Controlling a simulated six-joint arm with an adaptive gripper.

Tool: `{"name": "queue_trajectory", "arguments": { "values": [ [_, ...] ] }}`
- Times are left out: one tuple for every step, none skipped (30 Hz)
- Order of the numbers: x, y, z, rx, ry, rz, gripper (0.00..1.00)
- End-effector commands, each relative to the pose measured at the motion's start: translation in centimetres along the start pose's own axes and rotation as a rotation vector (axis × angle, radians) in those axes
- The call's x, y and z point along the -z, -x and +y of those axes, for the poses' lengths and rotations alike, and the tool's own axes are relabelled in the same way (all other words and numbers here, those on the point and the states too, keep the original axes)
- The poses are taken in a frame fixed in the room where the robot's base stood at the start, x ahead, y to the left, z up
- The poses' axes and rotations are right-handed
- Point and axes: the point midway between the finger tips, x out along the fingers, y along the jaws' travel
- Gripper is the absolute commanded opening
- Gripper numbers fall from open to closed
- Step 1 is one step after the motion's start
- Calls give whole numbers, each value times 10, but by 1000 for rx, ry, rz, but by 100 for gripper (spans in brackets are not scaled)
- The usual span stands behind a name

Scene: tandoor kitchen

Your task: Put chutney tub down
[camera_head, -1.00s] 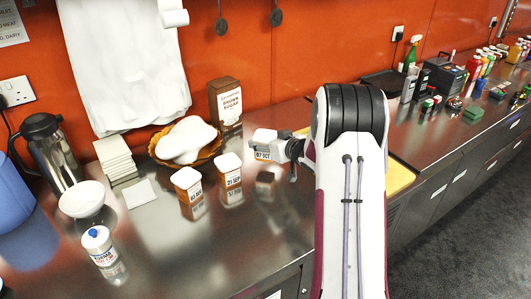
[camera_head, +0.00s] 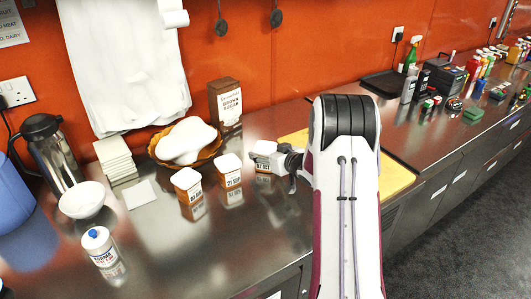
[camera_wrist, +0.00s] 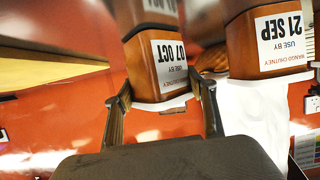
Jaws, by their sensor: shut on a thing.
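The held chutney tub (camera_head: 263,149), orange-brown with a white lid and a "07 OCT" label, is upright at the counter, right of the other tubs. My gripper (camera_head: 282,160) is shut on it from the right. In the wrist view the tub (camera_wrist: 150,55) shows upside down between the two fingers of my gripper (camera_wrist: 163,88). Its reflection meets or nearly meets its base; I cannot tell for sure if it touches the counter. The "21 SEP" tub (camera_head: 229,171) stands close to its left, apart from it, and also shows in the wrist view (camera_wrist: 268,40). A third tub (camera_head: 187,185) stands further left.
Behind are a brown sugar box (camera_head: 225,102) and an orange bowl with a white mound (camera_head: 159,152). A yellow board (camera_head: 397,178) lies right of the tubs, partly behind my arm. The steel counter (camera_head: 215,250) in front is clear.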

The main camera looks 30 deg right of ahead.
Motion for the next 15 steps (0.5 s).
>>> {"name": "queue_trajectory", "arguments": {
  "values": [
    [1,0,0,0,1,3,25],
    [2,0,0,0,1,3,25],
    [2,0,0,0,1,3,25],
    [2,0,0,0,1,3,25],
    [2,0,0,0,1,3,25],
    [2,0,0,0,1,3,25],
    [2,0,0,0,1,3,25],
    [1,0,0,0,1,3,25],
    [1,0,0,0,1,3,25],
    [0,0,0,0,1,3,25],
    [0,-1,0,0,1,3,25],
    [-1,-1,0,0,1,3,25],
    [-1,-1,0,0,2,3,25],
    [-2,-1,0,0,1,0,61],
    [-2,-1,0,0,1,1,71]
  ]
}}
